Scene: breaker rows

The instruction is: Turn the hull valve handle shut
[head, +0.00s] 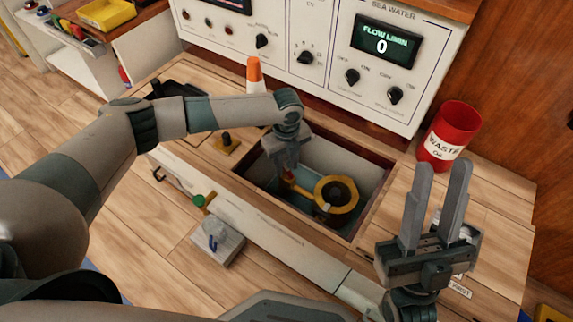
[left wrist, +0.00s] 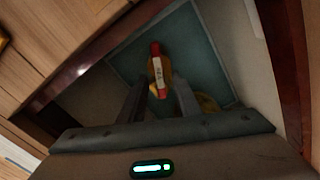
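The hull valve sits in an open recessed hatch in the wooden counter. Its yellow ring-shaped body (head: 351,188) shows in the head view. A yellow handle (head: 303,191) with a red end runs left from it. In the left wrist view the handle's red grip (left wrist: 156,52) with a white label lies just beyond my fingertips. My left gripper (head: 287,172) reaches down into the hatch at the handle. Its fingers (left wrist: 159,88) stand apart on either side of the handle; contact cannot be told. My right gripper (head: 441,168) is open and empty, pointing up above the counter's right side.
The hatch rim (head: 262,203) surrounds the valve closely. An orange-and-white cone (head: 254,75) stands behind my left forearm. A red waste bin (head: 453,130) stands at the right. The panel display (head: 385,45) reads flow 0. A grey block (head: 217,243) lies at the front left.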

